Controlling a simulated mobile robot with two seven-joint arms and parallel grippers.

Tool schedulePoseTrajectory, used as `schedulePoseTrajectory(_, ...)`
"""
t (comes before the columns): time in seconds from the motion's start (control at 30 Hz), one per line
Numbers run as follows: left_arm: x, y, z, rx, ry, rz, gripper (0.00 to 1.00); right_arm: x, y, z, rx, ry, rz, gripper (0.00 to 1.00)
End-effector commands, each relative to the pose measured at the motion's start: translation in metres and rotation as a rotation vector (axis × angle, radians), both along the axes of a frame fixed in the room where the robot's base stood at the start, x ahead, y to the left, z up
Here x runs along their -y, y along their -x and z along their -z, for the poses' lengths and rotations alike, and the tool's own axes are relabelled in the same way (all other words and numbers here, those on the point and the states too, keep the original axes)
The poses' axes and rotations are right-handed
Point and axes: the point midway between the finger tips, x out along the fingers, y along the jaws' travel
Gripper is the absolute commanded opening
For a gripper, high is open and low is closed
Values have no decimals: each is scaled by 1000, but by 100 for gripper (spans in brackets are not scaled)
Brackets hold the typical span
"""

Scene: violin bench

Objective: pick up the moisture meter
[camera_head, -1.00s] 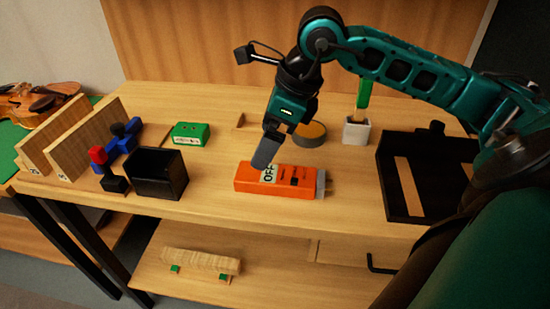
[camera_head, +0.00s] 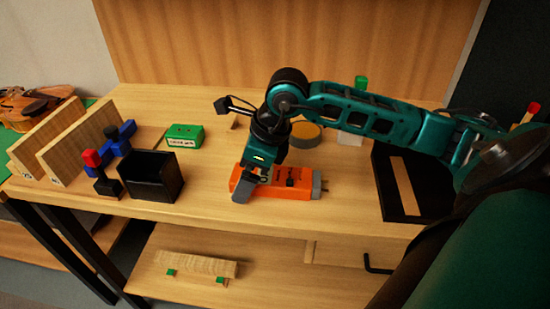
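The moisture meter (camera_head: 298,182) is an orange block with a grey end cap and prongs at its right end. It lies flat on the wooden workbench near the front edge. My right gripper (camera_head: 251,184) has come down over the meter's left part, and a grey finger shows against its near side. The far finger is mostly hidden, so I cannot tell whether the gripper is open or shut on the meter. The gripper covers the white OFF label. My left gripper is not in view.
A black open box (camera_head: 152,176) stands left of the meter, with a green box (camera_head: 184,136) behind it. A round tin (camera_head: 305,134) sits behind the meter. A black tray (camera_head: 402,187) lies to the right, partly behind my arm. Wooden boards (camera_head: 75,142) stand at the left.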

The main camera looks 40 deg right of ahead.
Motion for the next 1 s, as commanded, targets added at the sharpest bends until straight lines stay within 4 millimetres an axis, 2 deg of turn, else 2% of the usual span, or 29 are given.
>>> schedulePoseTrajectory(0.07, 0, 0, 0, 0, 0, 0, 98, 0, 0, 0, 0, 0, 0, 90)
schedulePoseTrajectory(0.67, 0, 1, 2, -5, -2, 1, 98, 0, 0, -1, 1, 1, 0, 33)
schedulePoseTrajectory(1.0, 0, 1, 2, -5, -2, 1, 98, 0, -1, -6, 4, 1, 0, 33)
